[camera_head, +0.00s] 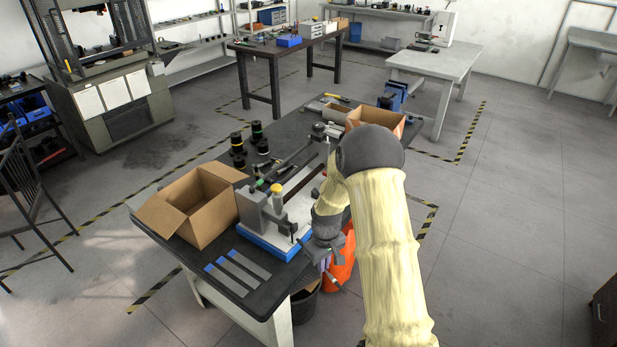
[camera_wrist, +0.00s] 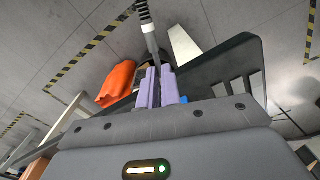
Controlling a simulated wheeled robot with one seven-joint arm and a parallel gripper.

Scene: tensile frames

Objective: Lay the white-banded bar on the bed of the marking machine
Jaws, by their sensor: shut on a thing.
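The marking machine (camera_head: 250,208) appears to be the grey unit with a yellow knob and a blue-edged base (camera_head: 262,244) on the table, left of my gripper. My arm hides part of its right side.
An open cardboard box (camera_head: 205,215) stands left of the machine. Several flat strips with blue ends (camera_head: 238,268) lie in front of it. Black spools (camera_head: 257,131) and another box (camera_head: 372,116) are farther back. An orange object (camera_head: 341,262) is beside the table, below my gripper.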

